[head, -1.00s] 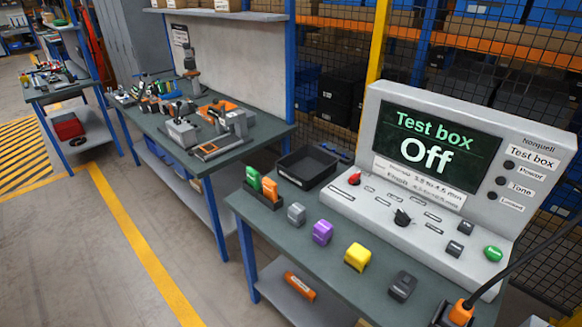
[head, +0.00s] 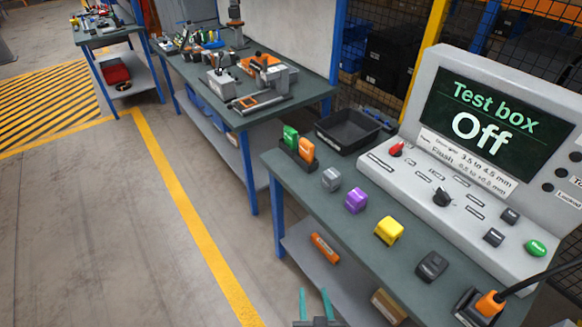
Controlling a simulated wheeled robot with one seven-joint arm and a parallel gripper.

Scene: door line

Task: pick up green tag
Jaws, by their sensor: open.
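The green tag (head: 290,137) stands upright in a small black holder (head: 292,161) at the far left end of the near bench. An orange tag (head: 306,150) stands beside it in the same holder. The lower part of the green tag is hidden in the holder. My gripper (head: 314,304) shows at the bottom edge of the head view with two teal fingers apart and nothing between them. It is in front of the bench, well short of the green tag.
On the near bench (head: 350,245) are grey, purple (head: 356,200), yellow (head: 388,231) and dark blocks in a row. A black tray (head: 350,130) lies behind the tags. The test box (head: 480,150) stands at right, reading "Off". The floor at left is clear.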

